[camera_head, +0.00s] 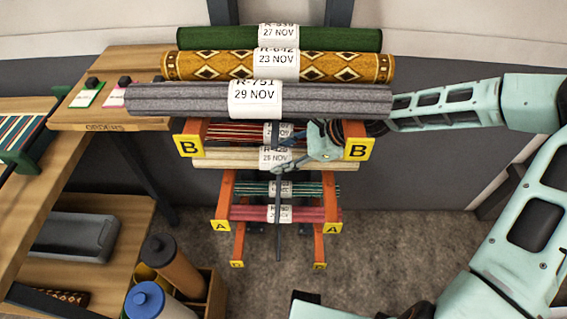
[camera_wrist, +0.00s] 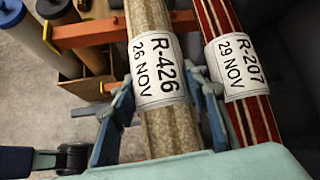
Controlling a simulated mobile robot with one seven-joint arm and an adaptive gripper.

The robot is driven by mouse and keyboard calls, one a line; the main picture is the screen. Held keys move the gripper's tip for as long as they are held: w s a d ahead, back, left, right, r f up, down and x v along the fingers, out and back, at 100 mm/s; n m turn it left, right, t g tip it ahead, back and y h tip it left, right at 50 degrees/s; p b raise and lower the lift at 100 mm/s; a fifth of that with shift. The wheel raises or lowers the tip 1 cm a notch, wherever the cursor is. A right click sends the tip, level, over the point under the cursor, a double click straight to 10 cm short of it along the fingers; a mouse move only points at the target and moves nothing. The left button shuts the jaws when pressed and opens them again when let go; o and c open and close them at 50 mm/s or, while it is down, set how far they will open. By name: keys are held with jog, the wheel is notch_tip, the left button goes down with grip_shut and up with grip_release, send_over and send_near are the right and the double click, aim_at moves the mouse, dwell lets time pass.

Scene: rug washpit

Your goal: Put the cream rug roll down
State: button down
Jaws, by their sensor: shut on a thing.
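The cream rug roll (camera_head: 225,158) lies level across the rack in the head view, just below the two B signs in the picture. Its white tag reads R-426, 26 NOV in the wrist view. My gripper (camera_wrist: 160,105) is shut around the cream roll (camera_wrist: 178,130) at its tag, one finger on each side. The head view also shows my gripper (camera_head: 290,165), partly hiding the roll's middle. I cannot tell whether the roll rests on the orange rack arms (camera_wrist: 85,33). A red striped roll (camera_wrist: 262,122), tagged R-207, lies close beside it.
Grey (camera_head: 170,101), gold-patterned (camera_head: 180,67) and green (camera_head: 210,38) rolls lie above. Teal-striped (camera_head: 250,189) and pink (camera_head: 245,213) rolls lie lower, by the A signs (camera_head: 222,226). A wooden table (camera_head: 75,125) and a box of upright rolls (camera_head: 215,290) stand left.

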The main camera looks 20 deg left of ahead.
aim_at(344, 163)
jog(key=shift+w+d+f, duration=0.1)
jog(key=shift+d+f, duration=0.2)
jog(key=shift+f, duration=0.35)
jog(key=c, duration=1.1)
grip_release()
jog(key=shift+c, duration=0.2)
jog(key=v, duration=0.5)
jog(key=shift+r+p, duration=0.1)
jog(key=shift+p, duration=0.2)
jog(key=d, duration=1.2)
jog(key=shift+p, duration=0.35)
